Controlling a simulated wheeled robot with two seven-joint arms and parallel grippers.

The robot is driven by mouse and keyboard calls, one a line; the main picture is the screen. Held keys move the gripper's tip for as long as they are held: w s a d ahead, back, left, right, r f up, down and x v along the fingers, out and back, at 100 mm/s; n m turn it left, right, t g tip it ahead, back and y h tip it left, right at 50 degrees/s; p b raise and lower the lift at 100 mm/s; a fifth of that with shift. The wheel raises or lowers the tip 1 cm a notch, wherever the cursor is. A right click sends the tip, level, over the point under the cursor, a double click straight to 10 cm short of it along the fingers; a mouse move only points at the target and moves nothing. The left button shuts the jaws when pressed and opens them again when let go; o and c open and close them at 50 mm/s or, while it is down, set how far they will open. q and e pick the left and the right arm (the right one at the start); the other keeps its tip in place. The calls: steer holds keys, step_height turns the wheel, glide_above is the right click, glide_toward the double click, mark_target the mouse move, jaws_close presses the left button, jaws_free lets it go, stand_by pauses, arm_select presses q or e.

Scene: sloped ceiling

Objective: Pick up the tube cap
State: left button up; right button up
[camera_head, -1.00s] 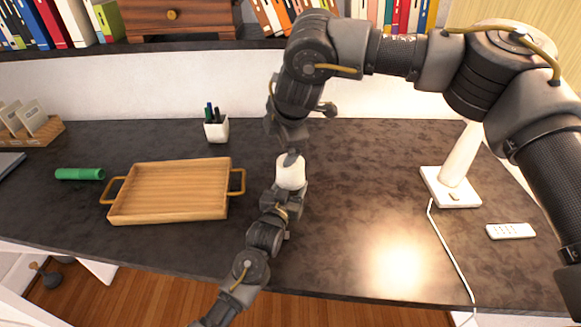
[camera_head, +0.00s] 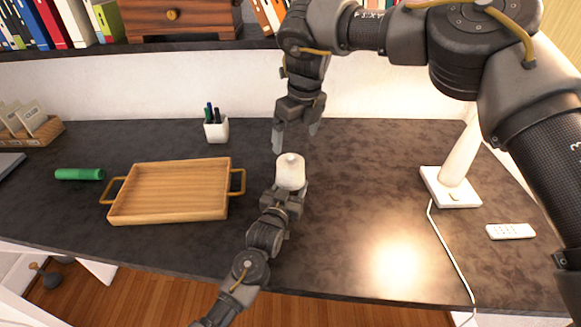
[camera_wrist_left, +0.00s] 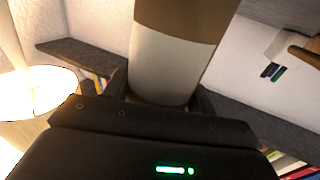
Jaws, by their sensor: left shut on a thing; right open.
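A cream-white rounded object (camera_head: 290,174) with a small knob on top (camera_head: 291,158) stands upright in my left gripper (camera_head: 290,194). I cannot tell whether the knob is the tube cap. In the left wrist view, my left gripper (camera_wrist_left: 163,103) is shut on a white cylinder (camera_wrist_left: 168,65) with a brown upper band. My right gripper (camera_head: 296,141) is open and empty just above the knob, its fingers pointing down and spread apart. A green tube (camera_head: 79,174) lies on the desk at the left, away from both grippers.
A wooden tray (camera_head: 170,190) with gold handles sits left of my left gripper. A pen cup (camera_head: 216,131) stands behind it. A lamp base (camera_head: 450,188) and a white remote (camera_head: 510,231) are at the right. The desk (camera_head: 360,190) between is clear.

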mark_target(293, 157)
steer(key=shift+n, duration=0.3)
steer(key=shift+f, duration=0.25)
steer(key=f, duration=0.6)
steer(key=shift+w+a, duration=0.35)
steer(key=shift+w+a+f, duration=0.15)
steer(key=shift+f, duration=0.75)
steer(key=shift+w+a+f, duration=0.1)
steer(key=shift+a+f, duration=0.1)
steer(key=shift+f, duration=0.7)
steer(key=shift+w+a+f, duration=0.15)
steer(key=shift+f, duration=0.75)
steer(key=shift+c, duration=0.3)
steer(key=c, duration=1)
